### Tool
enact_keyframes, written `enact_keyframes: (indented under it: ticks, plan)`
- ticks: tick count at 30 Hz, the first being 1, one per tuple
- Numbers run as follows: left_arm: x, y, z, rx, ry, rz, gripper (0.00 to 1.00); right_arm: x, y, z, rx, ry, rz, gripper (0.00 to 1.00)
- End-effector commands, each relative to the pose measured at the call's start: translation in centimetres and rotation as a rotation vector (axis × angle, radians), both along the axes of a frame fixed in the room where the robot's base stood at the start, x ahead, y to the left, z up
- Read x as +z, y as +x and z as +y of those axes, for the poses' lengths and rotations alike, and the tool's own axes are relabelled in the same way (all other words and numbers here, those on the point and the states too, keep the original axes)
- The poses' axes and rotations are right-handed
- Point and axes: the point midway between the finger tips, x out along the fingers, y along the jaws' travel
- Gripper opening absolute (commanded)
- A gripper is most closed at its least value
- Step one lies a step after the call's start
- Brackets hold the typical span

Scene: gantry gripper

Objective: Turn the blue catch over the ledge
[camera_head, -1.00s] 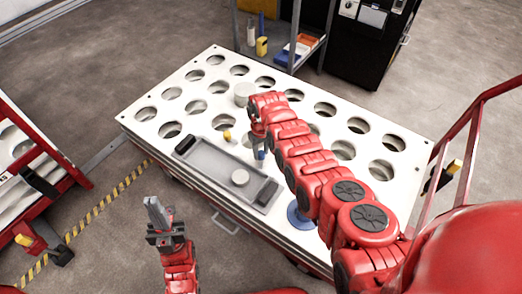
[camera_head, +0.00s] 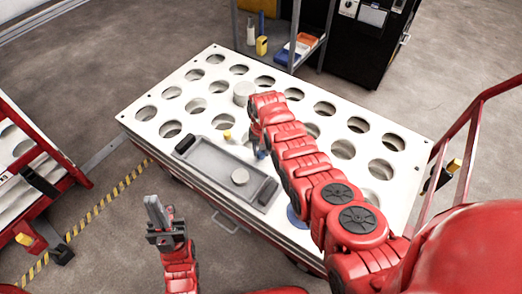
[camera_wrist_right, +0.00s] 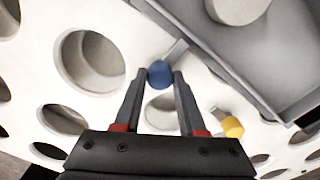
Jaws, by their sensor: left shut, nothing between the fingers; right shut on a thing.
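The blue catch (camera_wrist_right: 160,73) has a round blue knob and a short grey arm that slants up and right toward the grey tray's edge. In the head view the blue catch (camera_head: 261,154) is small and partly hidden by my right arm. My right gripper (camera_wrist_right: 159,76) is shut on the blue knob, one finger on each side. The grey tray (camera_head: 208,157) has a raised rim, the likely ledge; its edge (camera_wrist_right: 195,55) runs close to the catch's arm. I cannot tell if the arm overlaps it. My left gripper (camera_head: 153,203) is shut and empty, away from the table.
A yellow catch (camera_wrist_right: 232,127) sits by the tray and shows in the head view (camera_head: 227,135). The white table (camera_head: 140,121) has many round holes. A grey cylinder (camera_head: 240,176) stands in the tray, another (camera_head: 243,92) on the table. A blue disc (camera_head: 295,215) is partly covered by my arm.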

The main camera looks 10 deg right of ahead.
Motion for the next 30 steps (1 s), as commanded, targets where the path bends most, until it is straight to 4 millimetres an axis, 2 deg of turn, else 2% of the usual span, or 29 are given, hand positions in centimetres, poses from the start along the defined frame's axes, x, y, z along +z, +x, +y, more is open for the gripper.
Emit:
enact_keyframes:
  ticks: [11,12,16,17,26,30]
  plan:
    - [0.01,0.0,0.0,0.0,0.0,0.0,0.0,0.1,0.14,-0.04,-0.005,0.0,-0.004,0.0]
    - [0.01,0.0,0.0,0.0,0.0,0.0,0.0,0.1,0.14,-0.04,-0.005,0.0,-0.004,0.43]
    - [0.01,-0.01,0.0,0.0,0.0,0.0,0.0,0.08,0.1,-0.03,-0.004,-0.001,-0.003,0.67]
    - [0.01,0.0,0.0,0.0,0.0,0.0,0.0,0.07,0.1,-0.03,-0.004,-0.001,-0.003,0.69]
    - [0.05,0.0,0.0,0.0,0.0,0.0,0.0,0.13,0.05,0.0,-0.004,0.0,-0.001,0.69]
    - [0.41,0.0,0.0,0.0,0.0,0.0,0.0,0.97,0.05,0.0,-0.003,0.0,0.0,0.69]
